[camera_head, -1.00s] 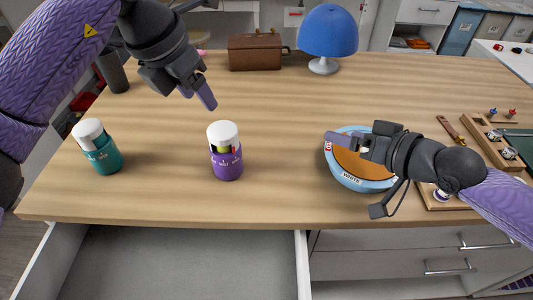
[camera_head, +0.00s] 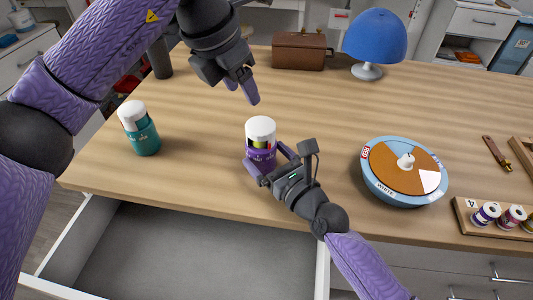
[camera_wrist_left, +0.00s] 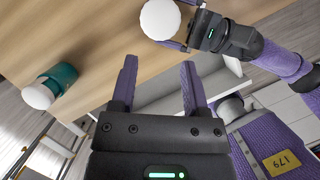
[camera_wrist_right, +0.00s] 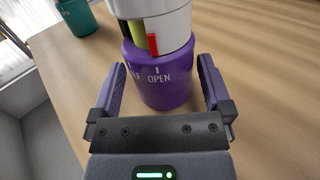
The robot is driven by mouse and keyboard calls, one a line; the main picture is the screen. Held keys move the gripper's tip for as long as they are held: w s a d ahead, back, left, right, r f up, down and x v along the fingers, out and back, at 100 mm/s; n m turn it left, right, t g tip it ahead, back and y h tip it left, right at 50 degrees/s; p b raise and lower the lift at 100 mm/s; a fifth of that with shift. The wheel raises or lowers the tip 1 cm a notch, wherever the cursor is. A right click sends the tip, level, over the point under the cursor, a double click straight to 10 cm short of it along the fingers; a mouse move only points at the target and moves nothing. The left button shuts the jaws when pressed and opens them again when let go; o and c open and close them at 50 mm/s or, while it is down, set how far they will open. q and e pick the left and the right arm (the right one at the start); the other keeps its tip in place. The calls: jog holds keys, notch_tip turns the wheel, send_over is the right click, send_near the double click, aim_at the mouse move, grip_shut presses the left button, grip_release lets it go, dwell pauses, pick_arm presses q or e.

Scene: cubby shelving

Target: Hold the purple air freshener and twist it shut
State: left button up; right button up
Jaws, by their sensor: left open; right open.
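The purple air freshener (camera_head: 261,152) stands upright on the table, with a white cap above a purple base. In the right wrist view its base (camera_wrist_right: 163,80) shows the word "OPEN". My right gripper (camera_head: 267,163) is open at the base, one finger on each side; I cannot tell whether the fingers touch it. My left gripper (camera_head: 245,92) is open and empty, above the table and behind the air freshener. In the left wrist view the white cap (camera_wrist_left: 160,19) shows from above, with the left fingers (camera_wrist_left: 158,85) apart from it.
A teal air freshener (camera_head: 140,130) with a white cap stands to the left. A round blue-rimmed dial bowl (camera_head: 375,183) is to the right. A blue lamp (camera_head: 375,38) and brown case (camera_head: 299,50) stand at the back. An open drawer (camera_head: 180,258) lies below the front edge.

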jog(key=shift+x, duration=1.1)
